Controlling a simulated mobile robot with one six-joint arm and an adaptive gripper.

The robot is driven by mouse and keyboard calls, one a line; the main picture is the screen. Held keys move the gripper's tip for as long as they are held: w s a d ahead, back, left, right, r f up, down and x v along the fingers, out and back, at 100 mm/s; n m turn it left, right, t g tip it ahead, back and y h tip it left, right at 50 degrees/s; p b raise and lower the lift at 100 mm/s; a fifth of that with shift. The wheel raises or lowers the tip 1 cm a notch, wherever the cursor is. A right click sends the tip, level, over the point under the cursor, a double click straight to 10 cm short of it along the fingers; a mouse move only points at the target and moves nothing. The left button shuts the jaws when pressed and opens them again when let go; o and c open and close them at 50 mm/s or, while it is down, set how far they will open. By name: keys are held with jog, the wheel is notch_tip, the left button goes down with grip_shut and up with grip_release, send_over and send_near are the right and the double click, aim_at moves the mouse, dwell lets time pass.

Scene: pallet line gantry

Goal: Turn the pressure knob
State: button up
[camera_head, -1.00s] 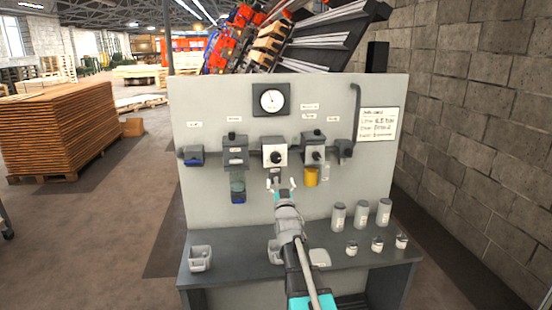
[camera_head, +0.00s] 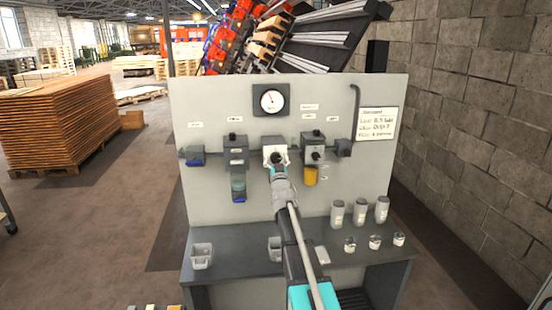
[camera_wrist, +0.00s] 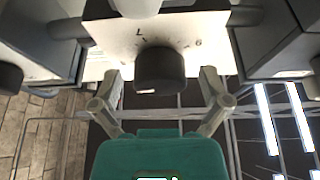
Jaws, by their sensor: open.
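The pressure knob is a dark round knob (camera_wrist: 160,70) on the front of a white regulator block (camera_wrist: 112,36). In the head view the white block (camera_head: 268,149) sits mid-panel, below the round gauge (camera_head: 271,99), and my gripper partly covers the knob. My gripper (camera_wrist: 160,84) is open, with one finger on each side of the knob. In the wrist view gaps show between the fingers and the knob, so it is not gripped. In the head view my gripper (camera_head: 277,164) is in front of the block.
A dark unit with a blue bowl (camera_head: 238,188) is left of the block, and one with a yellow bowl (camera_head: 310,176) is close on the right. Grey canisters (camera_head: 359,212) and small jars (camera_head: 375,242) stand on the bench (camera_head: 235,235), right side. A grey bin (camera_head: 202,256) is at left.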

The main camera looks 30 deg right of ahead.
jog(key=c, duration=1.1)
jog(key=shift+c, duration=0.2)
jog(key=shift+m, duration=0.5)
jog(key=shift+r+m+g+h+p, duration=0.15)
jog(key=shift+m+g+h, duration=0.2)
jog(key=shift+m+h, duration=0.65)
jog(key=shift+f+m+g+h+p, duration=0.15)
jog(key=shift+m+g+h, duration=0.25)
jog(key=shift+m, duration=1.1)
jog(key=shift+r+m+g+h+p, duration=0.1)
jog(key=shift+m+g+h+p, duration=0.3)
jog(key=shift+m, duration=0.85)
jog(key=shift+m+g+h+p, duration=0.15)
jog(key=shift+m+g+h, duration=0.3)
jog(key=shift+m, duration=0.8)
jog(key=o, duration=1.1)
